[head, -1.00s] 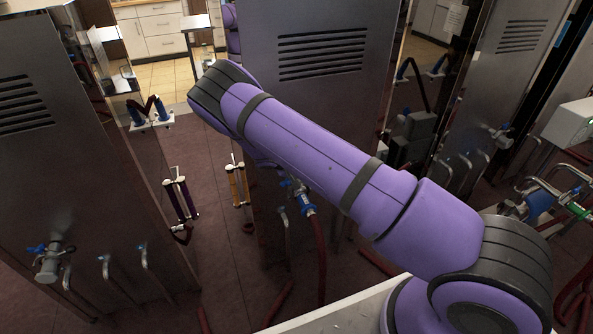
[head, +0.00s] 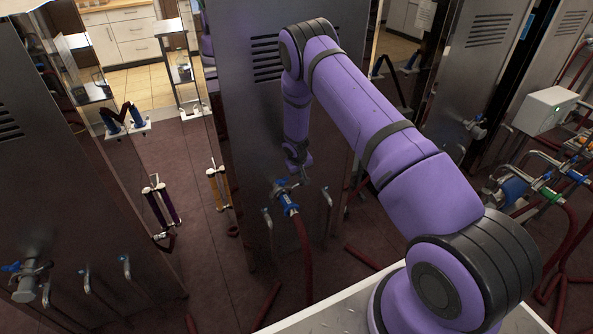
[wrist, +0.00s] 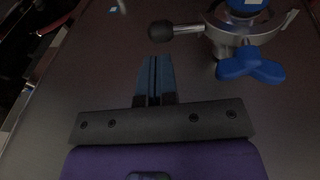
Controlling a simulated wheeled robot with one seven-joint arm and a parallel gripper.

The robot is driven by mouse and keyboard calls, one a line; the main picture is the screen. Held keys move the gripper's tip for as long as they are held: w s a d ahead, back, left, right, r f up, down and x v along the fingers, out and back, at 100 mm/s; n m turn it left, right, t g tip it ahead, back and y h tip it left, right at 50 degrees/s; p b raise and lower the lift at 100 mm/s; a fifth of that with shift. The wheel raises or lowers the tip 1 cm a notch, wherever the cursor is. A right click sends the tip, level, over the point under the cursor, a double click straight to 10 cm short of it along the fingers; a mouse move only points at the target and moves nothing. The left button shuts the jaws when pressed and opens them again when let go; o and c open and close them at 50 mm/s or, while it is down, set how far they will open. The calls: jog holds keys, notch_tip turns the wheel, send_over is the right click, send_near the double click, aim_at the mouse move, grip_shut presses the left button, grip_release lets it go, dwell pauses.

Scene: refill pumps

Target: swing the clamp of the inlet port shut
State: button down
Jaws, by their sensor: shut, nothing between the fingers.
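The inlet port (head: 284,187) is on the front of the middle steel cabinet, with a blue fitting and a dark red hose (head: 305,250) hanging from it. Its metal clamp (wrist: 243,33) shows at the upper right of the wrist view, curving round a blue fitting (wrist: 245,5). A black ball-ended lever (wrist: 165,30) sticks out left from it, and a blue wing nut (wrist: 250,65) sits below. I cannot tell how far the clamp stands open. My gripper (wrist: 154,62) is shut and empty, left of the wing nut, its tips just below the ball. It also shows beside the port (head: 304,181).
Bent metal pipes (head: 327,207) stand out on both sides of the port. Another cabinet (head: 75,180) with a capped port (head: 25,280) stands at left. Loose red hose pieces (head: 268,303) lie on the floor. A rack of hoses and valves (head: 535,190) is at right.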

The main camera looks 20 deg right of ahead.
jog(key=shift+d+f+y, duration=0.7)
jog(key=shift+f+y, duration=0.1)
jog(key=shift+f, duration=0.6)
jog(key=shift+d+f, duration=0.35)
jog(key=shift+f, duration=0.15)
jog(key=shift+s, duration=0.15)
jog(key=shift+r, duration=0.3)
jog(key=d+v, duration=0.1)
jog(key=v, duration=1.2)
jog(key=shift+d+r, duration=0.2)
jog(key=shift+r, duration=0.2)
